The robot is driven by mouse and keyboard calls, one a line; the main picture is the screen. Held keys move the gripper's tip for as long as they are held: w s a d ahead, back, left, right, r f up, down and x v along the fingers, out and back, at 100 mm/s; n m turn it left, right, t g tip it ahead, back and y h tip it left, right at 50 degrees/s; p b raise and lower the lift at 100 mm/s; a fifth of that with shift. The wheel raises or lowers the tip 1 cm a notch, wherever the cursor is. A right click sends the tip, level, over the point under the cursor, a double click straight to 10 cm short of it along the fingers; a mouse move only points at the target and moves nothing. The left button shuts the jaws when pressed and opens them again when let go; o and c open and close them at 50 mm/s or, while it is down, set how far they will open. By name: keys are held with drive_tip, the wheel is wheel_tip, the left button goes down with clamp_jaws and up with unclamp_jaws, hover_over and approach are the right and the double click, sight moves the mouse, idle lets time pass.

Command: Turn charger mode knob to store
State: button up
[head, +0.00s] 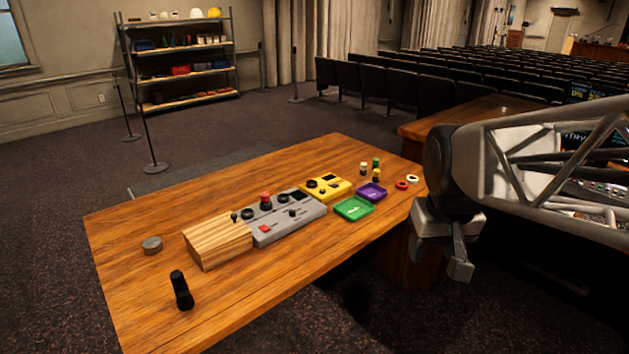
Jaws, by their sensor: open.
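A yellow box (338,191) with a dark screen and a black round knob (312,184) stands toward the far end of the wooden desk. A grey control panel (290,228) with several black knobs, a red button and a red switch stands just left of it. No label is readable, so I cannot tell for certain which of these is the charger or where its knob points. My gripper (442,258) is open and empty, off the desk's right edge, pointing down and well apart from both devices.
A green tray (370,207) and a purple tray (381,193) lie right of the devices, with small bottles and rings (412,179) beyond. A wooden block (207,252) adjoins the grey panel. A black upright object (181,290) and a grey disc (152,245) are at the near left.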

drive_tip(key=w+a+n, duration=0.1)
drive_tip(key=w+a, duration=0.2)
drive_tip(key=w, duration=0.5)
drive_tip(key=w+a+n, duration=0.1)
drive_tip(key=w+a, duration=0.1)
drive_tip(key=w, duration=0.6)
drive_tip(key=n+g, duration=0.3)
drive_tip(key=n, duration=0.2)
hover_over(293, 210)
drive_tip(key=f, duration=2)
drive_tip(key=shift+s+d+f, duration=0.15)
drive_tip(key=shift+d+f, duration=0.15)
drive_tip(key=shift+d, duration=0.05)
drive_tip(key=shift+w+a+f, duration=0.2)
drive_tip(key=shift+a+f, duration=0.05)
drive_tip(key=shift+f, duration=0.05)
drive_tip(key=shift+f, duration=0.1)
drive_tip(key=shift+s+a+f, duration=0.1)
drive_tip(key=shift+f, duration=1.8)
drive_tip(key=shift+s+a+f, duration=0.1)
drive_tip(key=shift+f, duration=1.8)
